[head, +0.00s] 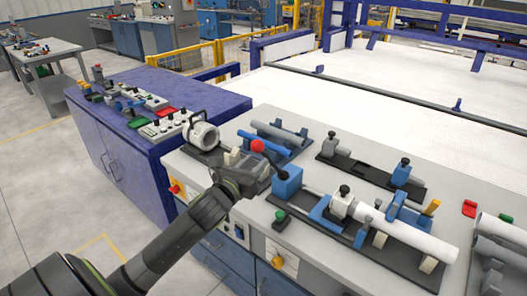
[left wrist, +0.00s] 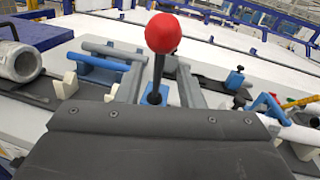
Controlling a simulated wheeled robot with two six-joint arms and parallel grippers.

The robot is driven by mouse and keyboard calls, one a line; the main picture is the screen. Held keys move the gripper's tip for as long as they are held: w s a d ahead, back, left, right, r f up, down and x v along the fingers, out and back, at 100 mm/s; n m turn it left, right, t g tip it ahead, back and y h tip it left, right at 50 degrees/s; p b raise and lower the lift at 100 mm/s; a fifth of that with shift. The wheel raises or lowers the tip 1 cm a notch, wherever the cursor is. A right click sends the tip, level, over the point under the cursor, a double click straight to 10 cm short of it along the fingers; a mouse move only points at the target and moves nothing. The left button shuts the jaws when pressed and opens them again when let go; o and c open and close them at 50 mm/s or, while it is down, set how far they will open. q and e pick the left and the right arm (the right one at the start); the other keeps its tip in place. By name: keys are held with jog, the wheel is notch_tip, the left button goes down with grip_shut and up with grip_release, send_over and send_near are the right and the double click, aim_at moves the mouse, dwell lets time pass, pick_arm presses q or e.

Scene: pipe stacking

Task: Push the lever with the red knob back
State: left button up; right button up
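The red knob (head: 257,146) stands just above my left gripper (head: 256,167) in the head view. In the left wrist view the knob (left wrist: 163,33) tops a dark, nearly upright lever rod (left wrist: 158,72) with a blue part (left wrist: 155,93) at its foot. The two grey fingers of my left gripper (left wrist: 160,80) are spread, one on each side of the rod. I cannot tell whether either finger touches it. In the head view the gripper hides the rod and its base. My right gripper is in neither view.
A white pipe (head: 405,232) lies in a fixture farther right. A grey ring-shaped part (head: 201,134) is at the left, near a blue pipe (head: 262,140). The worktop (head: 238,218) is crowded.

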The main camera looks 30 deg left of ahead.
aim_at(263, 154)
pick_arm(q)
jog(key=shift+w+a+p, duration=0.15)
jog(key=shift+w+p, duration=0.05)
jog(key=shift+w, duration=1.2)
jog(key=shift+w+a+p, duration=0.1)
jog(key=shift+w+p, duration=0.05)
jog(key=shift+w, duration=1.2)
grip_shut()
